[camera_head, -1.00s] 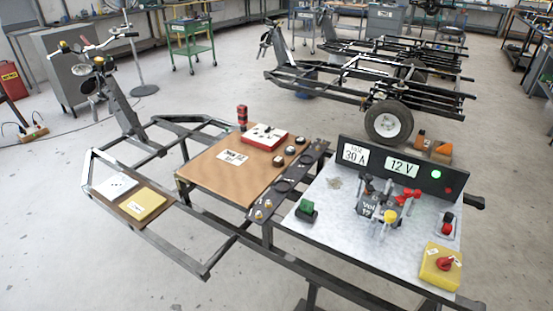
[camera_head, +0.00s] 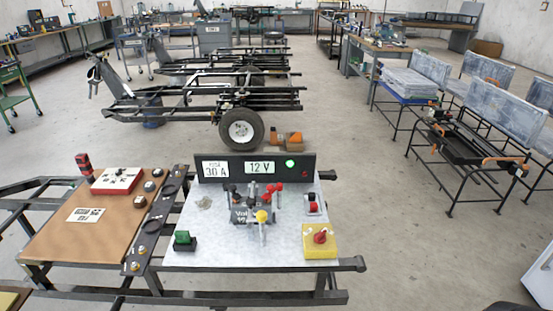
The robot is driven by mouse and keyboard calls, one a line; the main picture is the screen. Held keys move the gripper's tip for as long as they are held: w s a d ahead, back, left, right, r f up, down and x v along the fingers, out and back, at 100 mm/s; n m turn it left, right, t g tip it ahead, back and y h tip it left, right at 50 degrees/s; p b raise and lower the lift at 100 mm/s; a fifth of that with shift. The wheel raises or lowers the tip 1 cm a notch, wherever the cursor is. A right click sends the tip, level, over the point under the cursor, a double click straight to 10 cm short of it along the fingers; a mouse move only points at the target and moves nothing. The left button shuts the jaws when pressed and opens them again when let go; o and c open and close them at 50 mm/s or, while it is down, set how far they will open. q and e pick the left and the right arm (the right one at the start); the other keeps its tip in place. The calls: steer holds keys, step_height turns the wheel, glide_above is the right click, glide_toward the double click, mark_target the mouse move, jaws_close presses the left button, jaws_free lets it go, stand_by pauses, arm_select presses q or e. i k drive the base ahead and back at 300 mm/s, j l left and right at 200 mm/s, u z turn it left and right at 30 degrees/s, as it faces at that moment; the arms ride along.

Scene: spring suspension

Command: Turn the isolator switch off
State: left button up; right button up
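The isolator switch appears as a yellow box with a red rotary knob (camera_head: 320,237) at the front right corner of the light grey panel (camera_head: 202,250) in the head view. Which way the knob is set is too small to tell. A black upright board (camera_head: 229,168) behind it carries "30 A" and "12 V" labels, with a green lamp (camera_head: 290,162) lit and a small red lamp (camera_head: 305,174). Neither of my grippers shows in the head view.
A green switch (camera_head: 184,237) sits front left, a red and black switch (camera_head: 312,204) right. A brown board (camera_head: 62,242) lies left. Floor right of the panel is clear up to metal frames (camera_head: 460,150).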

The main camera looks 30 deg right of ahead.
mark_target(320, 237)
steer(key=z, duration=1.4)
